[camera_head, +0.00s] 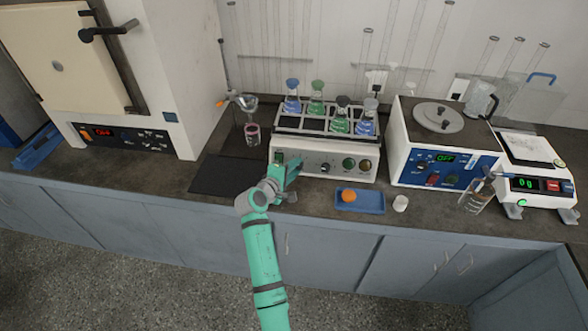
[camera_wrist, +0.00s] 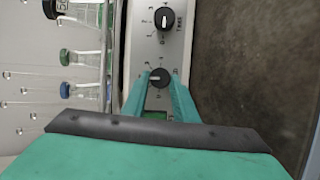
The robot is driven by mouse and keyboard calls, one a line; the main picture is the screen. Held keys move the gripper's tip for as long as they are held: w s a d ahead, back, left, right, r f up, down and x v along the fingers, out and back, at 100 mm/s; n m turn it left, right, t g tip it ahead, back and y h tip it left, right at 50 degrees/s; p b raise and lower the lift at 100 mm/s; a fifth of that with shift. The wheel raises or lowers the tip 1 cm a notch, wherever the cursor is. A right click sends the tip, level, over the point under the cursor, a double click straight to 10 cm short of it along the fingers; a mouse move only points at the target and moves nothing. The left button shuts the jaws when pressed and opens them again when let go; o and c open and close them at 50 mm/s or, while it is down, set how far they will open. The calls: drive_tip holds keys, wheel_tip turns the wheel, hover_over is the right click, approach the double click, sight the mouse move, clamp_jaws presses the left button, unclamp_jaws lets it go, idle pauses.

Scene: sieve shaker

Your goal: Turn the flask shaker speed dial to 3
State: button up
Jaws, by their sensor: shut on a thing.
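The flask shaker (camera_head: 345,160) is a white box with a rack of stoppered flasks on top and knobs on its front panel. My gripper (camera_head: 296,168) is at the left part of that panel. In the wrist view, my teal fingers (camera_wrist: 160,80) are closed around a black dial (camera_wrist: 159,77), one on each side. The dial's pale pointer mark faces picture left, toward the flasks. Its scale numbers are too small to read. A second black knob, marked TIME (camera_wrist: 163,18), sits above it in that view. In the head view, my gripper hides the held dial.
A green switch (camera_wrist: 155,115) lies just below the held dial in the wrist view.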

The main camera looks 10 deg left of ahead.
drive_tip(key=m, duration=0.1)
drive_tip(key=m+g, duration=0.1)
drive_tip(key=m, duration=0.2)
drive_tip(key=shift+w+d+r+y, duration=0.1)
drive_tip(key=shift+r+y, duration=0.15)
drive_tip(key=shift+y, duration=0.05)
drive_tip(key=shift+m+g, duration=0.5)
drive_tip(key=shift+m, duration=0.5)
drive_tip(key=shift+d+r+m+g+y, duration=0.15)
drive_tip(key=shift+m+y, duration=0.1)
drive_tip(key=shift+m, duration=0.25)
drive_tip(key=shift+d+f+m+g+y, duration=0.15)
drive_tip(key=shift+m+y, duration=0.1)
drive_tip(key=shift+m, duration=0.25)
drive_tip(key=shift+a+r+m, duration=0.1)
drive_tip(key=shift+m, duration=0.3)
drive_tip(key=shift+y, duration=0.3)
drive_tip(key=o, duration=1.1)
drive_tip(key=shift+c, duration=0.2)
drive_tip(key=shift+a, duration=0.1)
